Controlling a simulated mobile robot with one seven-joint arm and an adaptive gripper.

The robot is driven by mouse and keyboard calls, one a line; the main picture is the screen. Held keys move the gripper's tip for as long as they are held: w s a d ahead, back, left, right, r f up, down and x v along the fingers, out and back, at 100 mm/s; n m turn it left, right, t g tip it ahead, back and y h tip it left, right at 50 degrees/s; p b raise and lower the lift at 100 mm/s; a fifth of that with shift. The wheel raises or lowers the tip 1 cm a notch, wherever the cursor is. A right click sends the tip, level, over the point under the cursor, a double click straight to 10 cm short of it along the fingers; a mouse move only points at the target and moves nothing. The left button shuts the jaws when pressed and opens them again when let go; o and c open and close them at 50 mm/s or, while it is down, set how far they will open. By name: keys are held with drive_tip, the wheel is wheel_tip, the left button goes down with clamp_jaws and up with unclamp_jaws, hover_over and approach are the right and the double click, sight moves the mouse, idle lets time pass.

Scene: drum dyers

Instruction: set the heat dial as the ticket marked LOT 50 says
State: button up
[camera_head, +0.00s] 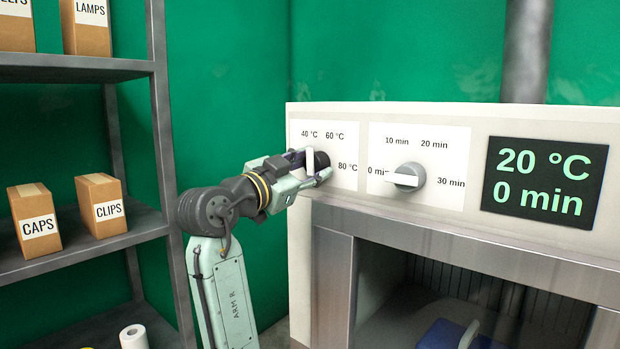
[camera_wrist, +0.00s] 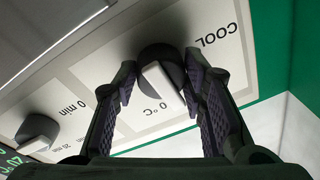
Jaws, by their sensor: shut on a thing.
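The heat dial (camera_head: 321,157) is a dark grey knob with a white pointer bar, on a white panel marked 40 °C, 60 °C and 80 °C. It also shows in the wrist view (camera_wrist: 154,59), with the word COOL beside it. My gripper (camera_head: 309,167) is shut on the dial, one finger on each side; both fingers (camera_wrist: 160,86) show in the wrist view. In the head view the bar stands nearly upright below 40 °C; my fingers hide part of the dial. The display (camera_head: 543,182) reads 20 °C and 0 min. No LOT 50 ticket is visible.
The time dial (camera_head: 409,178) is right of the heat dial, its bar toward 0 min. Below is the machine's open chamber with a blue item (camera_head: 455,337) inside. A metal shelf (camera_head: 80,260) with labelled boxes stands left of my arm.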

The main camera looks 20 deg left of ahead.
drive_tip(key=m+h+b, duration=0.1)
drive_tip(key=m+b, duration=0.1)
drive_tip(key=m, duration=0.3)
drive_tip(key=shift+d, duration=0.1)
drive_tip(key=shift+m+g+h+b, duration=0.3)
drive_tip(key=shift+m+b, duration=0.2)
drive_tip(key=shift+m, duration=2.1)
drive_tip(key=o, duration=1.2)
drive_tip(key=shift+a, duration=0.2)
drive_tip(key=v, duration=1.2)
drive_tip(key=shift+c, duration=0.2)
